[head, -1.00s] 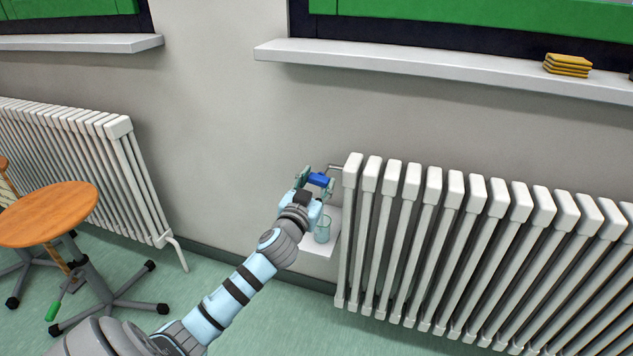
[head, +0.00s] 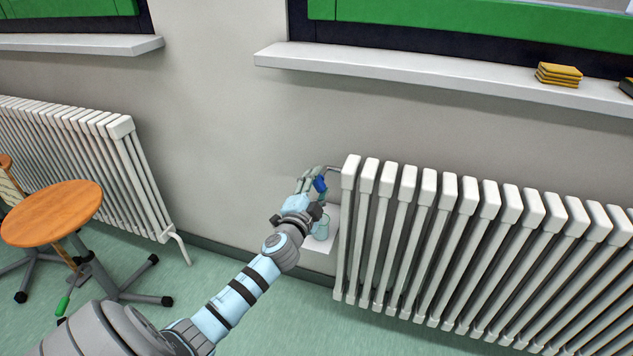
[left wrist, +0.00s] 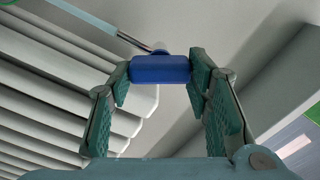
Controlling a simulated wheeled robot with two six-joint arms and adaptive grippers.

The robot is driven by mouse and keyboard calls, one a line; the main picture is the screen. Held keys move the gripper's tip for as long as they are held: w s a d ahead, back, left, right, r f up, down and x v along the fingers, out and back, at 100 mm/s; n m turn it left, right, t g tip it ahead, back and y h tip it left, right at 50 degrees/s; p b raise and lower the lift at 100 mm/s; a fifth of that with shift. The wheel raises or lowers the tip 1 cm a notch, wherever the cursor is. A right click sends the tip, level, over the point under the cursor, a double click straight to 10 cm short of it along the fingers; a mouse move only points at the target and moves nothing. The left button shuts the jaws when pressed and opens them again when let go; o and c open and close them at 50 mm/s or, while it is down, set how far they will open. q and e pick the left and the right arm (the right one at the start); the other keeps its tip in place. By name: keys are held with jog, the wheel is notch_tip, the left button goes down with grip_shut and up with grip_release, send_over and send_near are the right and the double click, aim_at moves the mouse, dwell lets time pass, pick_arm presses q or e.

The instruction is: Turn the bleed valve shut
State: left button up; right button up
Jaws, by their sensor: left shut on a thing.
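The bleed valve's blue handle (head: 320,184) is at the near end of a short metal pipe, beside the upper left corner of the white radiator (head: 430,200). My left gripper (head: 314,182) is shut on this handle. In the left wrist view, the blue handle (left wrist: 160,69) sits between the two green finger pads of the left gripper (left wrist: 160,78), with a pad against each end. The metal stem shows behind the handle. My right gripper is in neither view.
A clear beaker (head: 321,227) stands on a small white shelf (head: 320,256) below the valve. A windowsill (head: 420,70) with yellow sponges (head: 558,74) is above. A wooden stool (head: 52,212) and a second radiator (head: 75,150) are at left.

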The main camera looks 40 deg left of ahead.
pick_arm(q)
jog(key=m+p, duration=0.1)
jog(key=m, duration=0.3)
jog(key=shift+f+m, duration=0.15)
jog(key=shift+m, duration=0.85)
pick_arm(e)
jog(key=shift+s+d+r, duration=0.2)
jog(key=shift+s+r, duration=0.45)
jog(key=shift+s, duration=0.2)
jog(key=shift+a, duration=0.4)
pick_arm(q)
jog(key=o, duration=1.1)
jog(key=shift+d, duration=0.1)
jog(key=shift+o, duration=0.3)
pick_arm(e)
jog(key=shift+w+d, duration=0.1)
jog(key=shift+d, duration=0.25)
